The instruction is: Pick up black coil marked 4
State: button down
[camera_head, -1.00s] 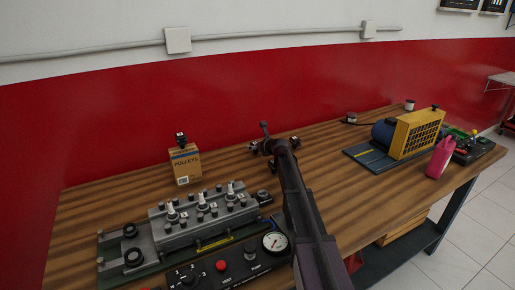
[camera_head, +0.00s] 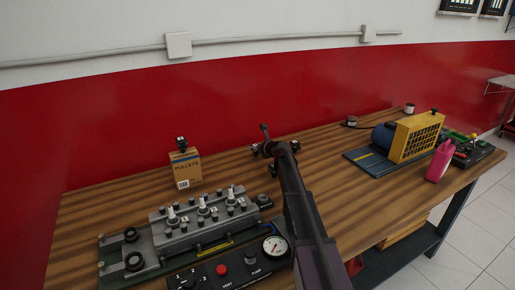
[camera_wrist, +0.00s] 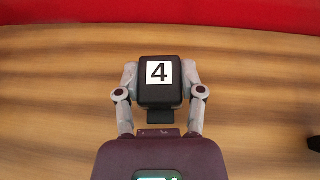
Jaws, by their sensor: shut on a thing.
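The black coil (camera_wrist: 160,82) carries a white label with the number 4 and fills the middle of the wrist view. My gripper (camera_wrist: 160,88) is shut on it, with one grey finger against each side. Wood table top shows behind it; I cannot tell whether the coil touches the table. In the head view my arm reaches over the bench and mostly hides the gripper and the held coil.
A PULLEYS box (camera_head: 186,169) with a small black part (camera_head: 181,143) on top stands at the back left. An engine head (camera_head: 205,218) and gauge panel (camera_head: 230,268) are in front. A yellow-caged unit (camera_head: 415,137) and pink bottle (camera_head: 440,160) stand right.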

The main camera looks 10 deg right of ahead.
notch_tip(320, 180, up, 3)
jog(key=p, duration=0.3)
jog(key=shift+r, duration=0.2)
jog(key=s, duration=1.6)
jog(key=shift+a+r+p, duration=0.35)
jog(key=shift+r+p, duration=0.05)
jog(key=shift+r, duration=0.1)
